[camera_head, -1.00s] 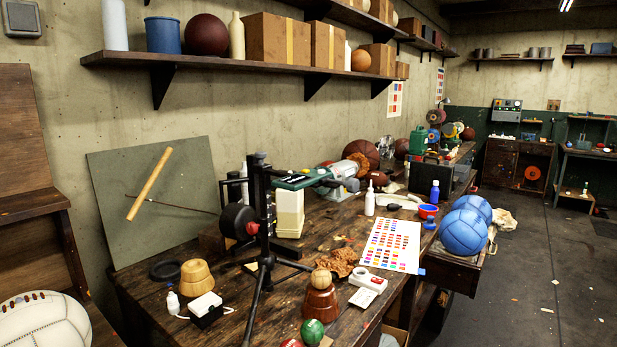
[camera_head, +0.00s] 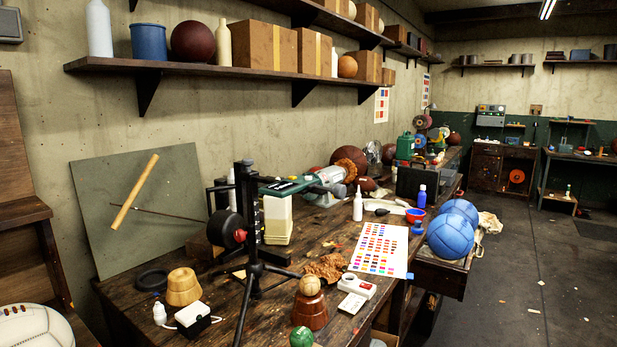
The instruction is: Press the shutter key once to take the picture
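Neither of my grippers is in view. A black tripod stand (camera_head: 254,260) stands on the near part of the workbench (camera_head: 334,232), with a round black head (camera_head: 226,229) bearing a red part on its left side. A small white block on a black base (camera_head: 194,318) lies at the bench's near left, with a white cord beside it. A white box with a red spot (camera_head: 357,286) lies further right. I cannot tell for certain which of these is the shutter key; no label on them is readable.
A brown wooden form with a small ball (camera_head: 307,302), a tan wooden form (camera_head: 183,287) and a green ball (camera_head: 301,337) crowd the near bench. A colour chart (camera_head: 379,250) lies behind. Blue balls (camera_head: 451,235) sit at the right. Open floor (camera_head: 530,270) lies right of the bench.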

